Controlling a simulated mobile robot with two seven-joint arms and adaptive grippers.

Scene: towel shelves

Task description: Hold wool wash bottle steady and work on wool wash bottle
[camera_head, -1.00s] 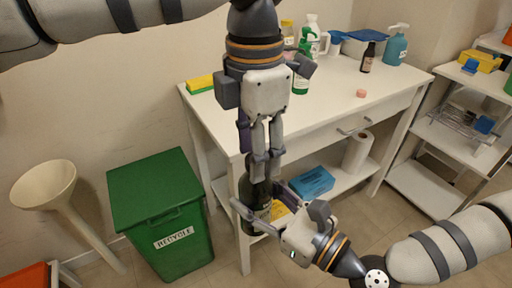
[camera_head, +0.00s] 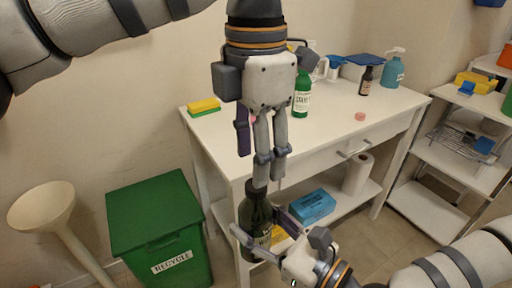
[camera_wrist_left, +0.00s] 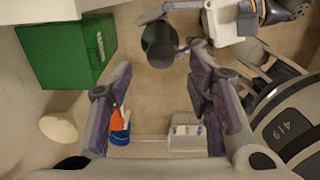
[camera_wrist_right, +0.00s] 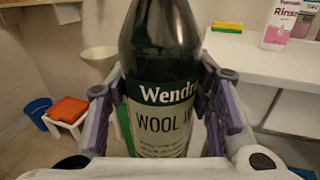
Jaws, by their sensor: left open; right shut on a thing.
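In the right wrist view the bottle (camera_wrist_right: 160,65) fills the space between the fingers. My right gripper (camera_head: 262,246) is shut around its labelled body. My left gripper (camera_head: 269,178) points down, open and empty, over the bottle's neck. In the left wrist view the bottle (camera_wrist_left: 158,44) shows from above, beyond the spread fingers. The head view does not show clearly whether the left fingertips touch the bottle top.
The white table (camera_head: 340,110) behind bears a green bottle (camera_head: 301,98), a sponge (camera_head: 203,106), a small brown bottle (camera_head: 366,80) and a teal pump bottle (camera_head: 392,70). A green recycle bin (camera_head: 155,225) stands left. White shelves (camera_head: 450,150) stand right.

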